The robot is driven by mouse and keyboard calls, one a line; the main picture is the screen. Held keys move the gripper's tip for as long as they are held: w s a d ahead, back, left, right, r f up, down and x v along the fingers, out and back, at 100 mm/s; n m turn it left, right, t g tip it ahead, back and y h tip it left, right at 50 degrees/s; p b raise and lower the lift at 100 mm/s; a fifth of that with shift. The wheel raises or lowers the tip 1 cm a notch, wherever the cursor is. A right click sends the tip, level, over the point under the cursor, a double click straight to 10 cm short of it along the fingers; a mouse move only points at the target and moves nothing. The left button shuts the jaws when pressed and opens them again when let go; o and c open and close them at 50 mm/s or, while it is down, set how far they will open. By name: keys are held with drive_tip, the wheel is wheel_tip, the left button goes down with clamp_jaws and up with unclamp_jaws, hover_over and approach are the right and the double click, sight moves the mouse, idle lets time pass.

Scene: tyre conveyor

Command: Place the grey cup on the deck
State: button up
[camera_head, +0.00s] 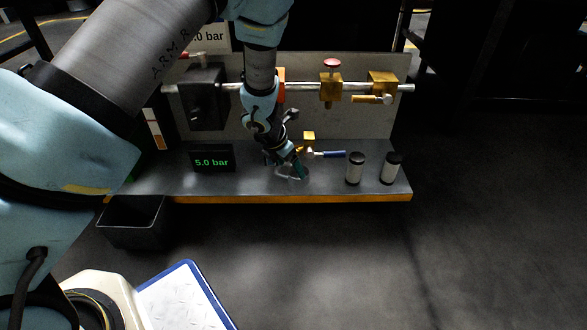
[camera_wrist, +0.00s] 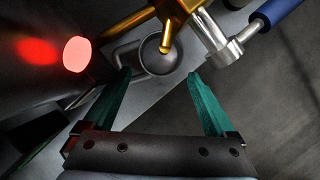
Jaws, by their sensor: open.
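The grey cup (camera_wrist: 155,65) shows in the wrist view as a round grey rim under a brass spout, with what looks like a handle on its left. In the head view it is a small grey shape (camera_head: 306,174) on the bench near its front edge, partly hidden by my gripper. My gripper (camera_head: 294,175) is open and low over the bench. In the wrist view its green fingers (camera_wrist: 167,80) are spread, with the cup just beyond and between their tips. A white flat panel with a blue rim (camera_head: 190,295), probably the deck, lies at the lower left.
The brass tap (camera_wrist: 148,20) and blue-handled lever (camera_head: 328,154) are close to the cup. Two dark-capped canisters (camera_head: 355,170) stand to the right. A "5.0 bar" display (camera_head: 212,159) stands left. A black bin (camera_head: 135,225) hangs below the bench edge (camera_head: 340,198).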

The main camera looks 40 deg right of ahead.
drive_tip(key=p+v, duration=0.1)
drive_tip(key=v, duration=0.5)
drive_tip(key=shift+r+p, duration=0.2)
drive_tip(key=shift+p, duration=0.2)
drive_tip(key=shift+s, duration=0.1)
